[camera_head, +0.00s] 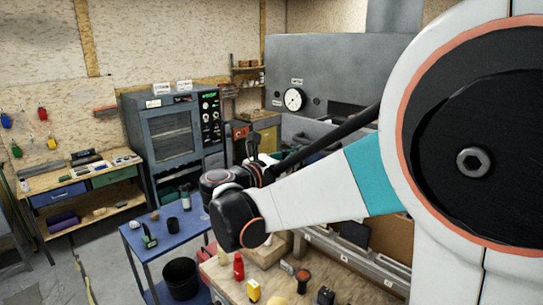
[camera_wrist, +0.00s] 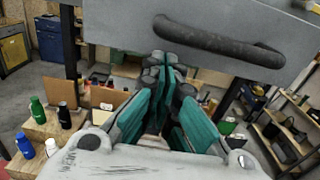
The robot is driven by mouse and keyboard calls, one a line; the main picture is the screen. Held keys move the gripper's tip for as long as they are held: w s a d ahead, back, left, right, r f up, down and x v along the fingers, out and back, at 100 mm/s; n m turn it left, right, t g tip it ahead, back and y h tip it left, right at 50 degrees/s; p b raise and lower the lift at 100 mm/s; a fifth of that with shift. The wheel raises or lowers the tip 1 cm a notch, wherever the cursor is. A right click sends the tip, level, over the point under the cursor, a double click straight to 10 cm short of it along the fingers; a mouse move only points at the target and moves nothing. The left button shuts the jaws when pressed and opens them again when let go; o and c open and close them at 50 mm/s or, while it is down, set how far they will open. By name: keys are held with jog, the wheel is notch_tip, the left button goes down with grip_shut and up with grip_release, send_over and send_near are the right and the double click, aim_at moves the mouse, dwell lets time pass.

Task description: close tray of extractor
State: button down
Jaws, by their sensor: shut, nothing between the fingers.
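In the wrist view, my gripper (camera_wrist: 165,75) points away from the camera, with its teal-padded fingers together and nothing between them. A grey metal panel (camera_wrist: 120,25) with a long dark curved handle (camera_wrist: 215,42) spans the top, just beyond and above the fingertips. I cannot tell whether the fingers touch it, or whether it is the extractor's tray front. In the head view, a large grey metal machine (camera_head: 325,65) with a round gauge (camera_head: 293,99) and a dark opening stands behind my arm, which hides much of its lower part. The fingertips are not clear there.
A blue table (camera_head: 168,232) with small items stands left of my arm. A wooden bench (camera_head: 230,280) with bottles is below it. A dark cabinet (camera_head: 172,135) and a workbench (camera_head: 90,185) stand at the back left. In the wrist view, shelving (camera_wrist: 285,130) is at the right.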

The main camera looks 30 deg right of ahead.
jog(key=b+x, duration=0.4)
jog(key=x, duration=2)
jog(key=shift+f, duration=0.1)
